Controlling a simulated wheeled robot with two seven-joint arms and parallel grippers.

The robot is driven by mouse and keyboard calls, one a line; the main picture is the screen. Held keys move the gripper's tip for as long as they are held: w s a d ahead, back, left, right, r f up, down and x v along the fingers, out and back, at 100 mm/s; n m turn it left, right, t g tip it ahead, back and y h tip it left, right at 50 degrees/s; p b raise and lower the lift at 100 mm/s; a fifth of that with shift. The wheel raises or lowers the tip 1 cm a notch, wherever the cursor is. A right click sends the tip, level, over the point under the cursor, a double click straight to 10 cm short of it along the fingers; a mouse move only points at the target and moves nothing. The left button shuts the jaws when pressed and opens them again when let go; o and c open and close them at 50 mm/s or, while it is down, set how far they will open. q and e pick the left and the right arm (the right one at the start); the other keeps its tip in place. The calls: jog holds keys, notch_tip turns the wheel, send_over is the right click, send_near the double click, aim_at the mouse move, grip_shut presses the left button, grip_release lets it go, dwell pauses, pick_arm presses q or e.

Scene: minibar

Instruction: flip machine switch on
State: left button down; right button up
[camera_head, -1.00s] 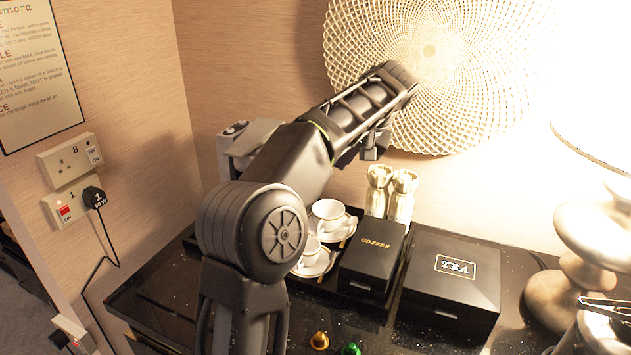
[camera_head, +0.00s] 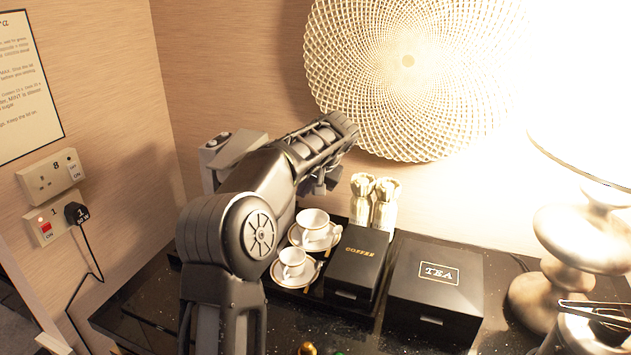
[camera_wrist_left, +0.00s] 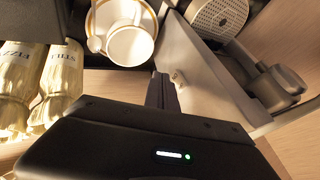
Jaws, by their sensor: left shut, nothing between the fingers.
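The grey machine (camera_head: 236,146) stands in the back left corner, mostly hidden behind my left arm in the head view. In the left wrist view, its flat grey side (camera_wrist_left: 205,85) fills the middle right, with a small pale knob-like part (camera_wrist_left: 178,78) on it, perhaps the switch. My left gripper (camera_head: 322,184) hangs below the arm's end, right of the machine. In the wrist view its dark fingers (camera_wrist_left: 163,90) are shut and empty, just left of the knob; I cannot tell whether they touch it.
White cups on saucers (camera_head: 315,226), a black coffee box (camera_head: 357,262), a tea box (camera_head: 435,285) and two gold bottles (camera_head: 384,204) stand right of the arm. A lamp (camera_head: 585,235) is at the right. Wall sockets (camera_head: 50,175) are at the left.

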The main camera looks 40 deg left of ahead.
pick_arm(q)
jog(key=shift+s+a+f, duration=0.1)
jog(key=shift+s+a, duration=0.15)
jog(key=shift+a, duration=0.5)
jog(key=shift+s+a+f, duration=0.1)
jog(key=shift+a, duration=0.1)
jog(key=shift+r+p, duration=0.65)
jog(key=shift+r, duration=0.25)
